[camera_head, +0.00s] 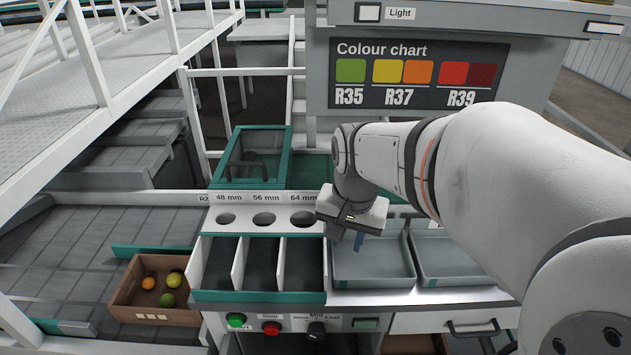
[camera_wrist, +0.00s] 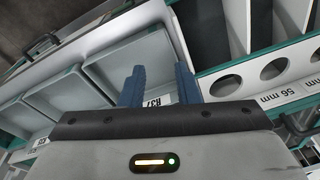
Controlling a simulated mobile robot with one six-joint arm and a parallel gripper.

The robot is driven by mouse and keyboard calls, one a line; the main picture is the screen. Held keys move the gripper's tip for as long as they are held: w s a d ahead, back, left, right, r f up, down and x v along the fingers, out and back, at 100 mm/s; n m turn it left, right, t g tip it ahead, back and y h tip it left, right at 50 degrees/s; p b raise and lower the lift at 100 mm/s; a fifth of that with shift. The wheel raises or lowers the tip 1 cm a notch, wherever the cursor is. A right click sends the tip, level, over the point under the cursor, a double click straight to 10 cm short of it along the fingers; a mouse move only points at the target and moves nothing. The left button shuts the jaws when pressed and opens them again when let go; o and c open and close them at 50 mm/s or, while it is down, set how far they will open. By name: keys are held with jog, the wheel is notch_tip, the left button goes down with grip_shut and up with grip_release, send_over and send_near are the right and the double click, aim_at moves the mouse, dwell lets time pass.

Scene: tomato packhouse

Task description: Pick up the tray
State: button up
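A shallow grey tray (camera_head: 372,266) sits on the bench right of the three-slot divider. A second similar tray (camera_head: 455,258) stands to its right. My gripper (camera_head: 358,241) is over the first tray, near its far left part, fingers pointing down. In the wrist view my gripper (camera_wrist: 159,76) shows two blue fingers spread apart with nothing gripped between them. The wrist view shows a grey tray (camera_wrist: 108,66) beyond the fingers, and another tray (camera_wrist: 62,92) to its left. I cannot tell whether the fingertips touch a tray. The trays look empty.
The divider (camera_head: 238,262) with dark slots and a sizing plate with holes (camera_head: 264,218) stand left of the trays. A brown crate (camera_head: 130,302) holds several tomatoes. A colour chart (camera_head: 418,73) hangs behind. Buttons (camera_head: 236,320) line the bench front.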

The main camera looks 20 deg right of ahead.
jog(key=w+d+f+m+g, duration=0.1)
jog(key=w+d+f+m, duration=0.1)
jog(key=w+d+m, duration=0.35)
jog(key=m+b, duration=0.2)
jog(key=m, duration=0.7)
send_near(371, 252)
jog(key=shift+g, duration=0.4)
jog(key=w+f, duration=0.1)
jog(key=f, duration=0.1)
jog(key=w+f, duration=0.2)
jog(key=w+d+f, duration=0.1)
jog(key=w+f, duration=0.1)
jog(key=shift+w, duration=0.25)
jog(key=shift+c, duration=0.4)
grip_shut()
